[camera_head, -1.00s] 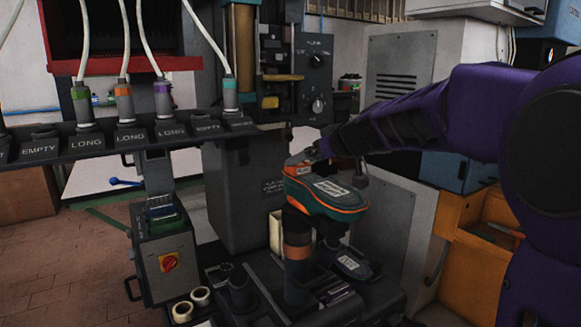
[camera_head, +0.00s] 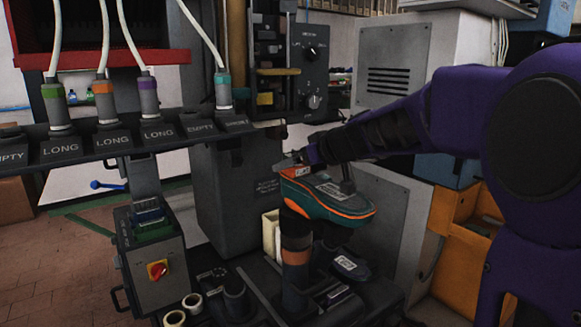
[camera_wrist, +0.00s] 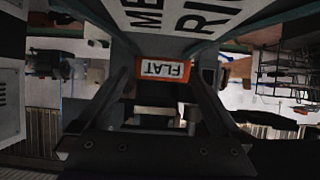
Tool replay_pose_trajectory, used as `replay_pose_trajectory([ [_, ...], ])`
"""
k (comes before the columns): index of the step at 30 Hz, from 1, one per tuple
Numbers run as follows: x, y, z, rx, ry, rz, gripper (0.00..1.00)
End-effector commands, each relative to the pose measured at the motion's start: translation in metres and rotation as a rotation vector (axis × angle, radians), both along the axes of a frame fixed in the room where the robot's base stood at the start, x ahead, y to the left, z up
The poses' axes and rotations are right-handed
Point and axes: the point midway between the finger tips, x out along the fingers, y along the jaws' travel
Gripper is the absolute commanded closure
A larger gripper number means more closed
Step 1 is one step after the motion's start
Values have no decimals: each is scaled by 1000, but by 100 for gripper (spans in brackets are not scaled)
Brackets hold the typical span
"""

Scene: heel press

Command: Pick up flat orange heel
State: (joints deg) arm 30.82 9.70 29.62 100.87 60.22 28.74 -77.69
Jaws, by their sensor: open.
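The flat orange heel (camera_wrist: 165,70) shows in the wrist view as an orange block with a white label reading FLAT. It sits between the dark fingers of my gripper (camera_wrist: 162,78). The fingers stand apart on both sides of it, and I cannot tell whether they touch it. In the head view the heel (camera_head: 295,172) is a small orange piece with a pale label at the back end of a teal and orange shoe-shaped form (camera_head: 352,207). My gripper (camera_head: 292,161) is open there, and my wrist partly hides the form's top.
The form stands on a dark post with an orange band (camera_head: 296,243) above a cluttered dark base. A rail with labelled sockets and hoses (camera_head: 115,142) hangs at left. A grey control box (camera_head: 150,255) is below it. An orange cabinet (camera_head: 455,235) stands at right.

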Motion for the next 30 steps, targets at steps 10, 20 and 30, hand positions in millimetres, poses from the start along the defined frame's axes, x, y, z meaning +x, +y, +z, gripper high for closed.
replay_pose_trajectory([
  [10, 0, 0, 0, 0, 0, 1, 22],
  [20, 0, 0, 0, 0, 0, 1, 81],
  [30, 0, 1, 7, -1, -2, 2, 88],
])
